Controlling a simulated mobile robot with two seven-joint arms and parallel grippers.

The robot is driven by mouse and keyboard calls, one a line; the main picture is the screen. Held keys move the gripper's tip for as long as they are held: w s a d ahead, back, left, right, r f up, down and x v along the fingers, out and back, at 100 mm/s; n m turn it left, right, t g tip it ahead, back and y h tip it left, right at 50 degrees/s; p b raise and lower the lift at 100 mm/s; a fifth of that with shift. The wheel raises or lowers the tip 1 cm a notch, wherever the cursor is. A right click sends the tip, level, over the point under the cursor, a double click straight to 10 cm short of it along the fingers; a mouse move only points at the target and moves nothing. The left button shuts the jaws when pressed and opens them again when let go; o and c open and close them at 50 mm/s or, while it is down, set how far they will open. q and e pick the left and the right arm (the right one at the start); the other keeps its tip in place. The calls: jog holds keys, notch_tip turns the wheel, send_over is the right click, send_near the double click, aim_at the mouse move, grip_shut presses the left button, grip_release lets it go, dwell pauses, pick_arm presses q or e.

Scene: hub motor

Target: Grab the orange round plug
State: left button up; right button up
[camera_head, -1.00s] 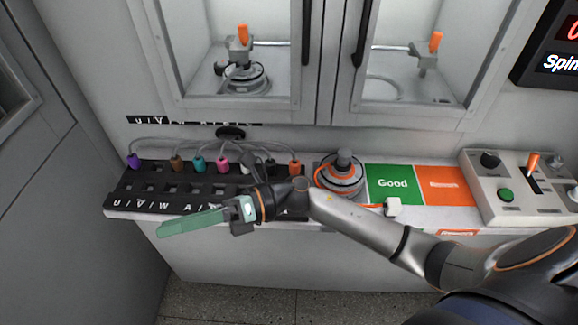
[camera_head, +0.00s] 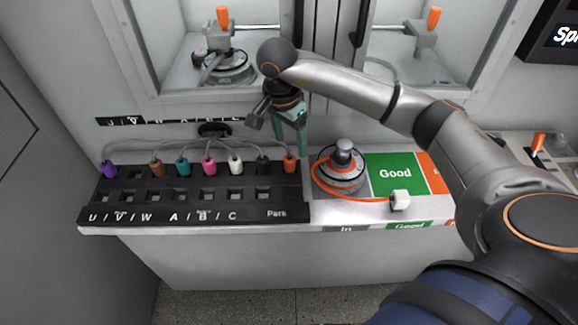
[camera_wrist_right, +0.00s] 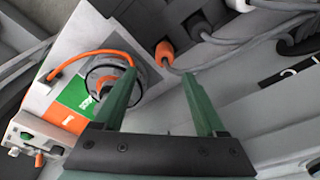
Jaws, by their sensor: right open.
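The orange round plug (camera_head: 290,164) stands at the right end of the row of coloured plugs in the black socket board (camera_head: 270,212), with a grey cable on it. It also shows in the right wrist view (camera_wrist_right: 164,52), ahead of and between the green fingers. My right gripper (camera_head: 303,148) points down just above and slightly right of the orange plug. Its fingers (camera_wrist_right: 160,76) are apart with nothing between them, and the plug is outside their grasp. My left gripper is out of view.
Black (camera_head: 263,166), white (camera_head: 236,167) and several other plugs stand left of the orange one. A hub motor (camera_head: 343,170) with an orange cable and white connector (camera_head: 401,201) sits close on the right. The cabinet wall and doors rise behind.

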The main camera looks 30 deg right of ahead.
aim_at(289, 158)
jog(key=f, duration=0.8)
jog(key=shift+w+d, duration=0.25)
jog(key=shift+w, duration=0.1)
jog(key=shift+r, duration=0.1)
grip_shut()
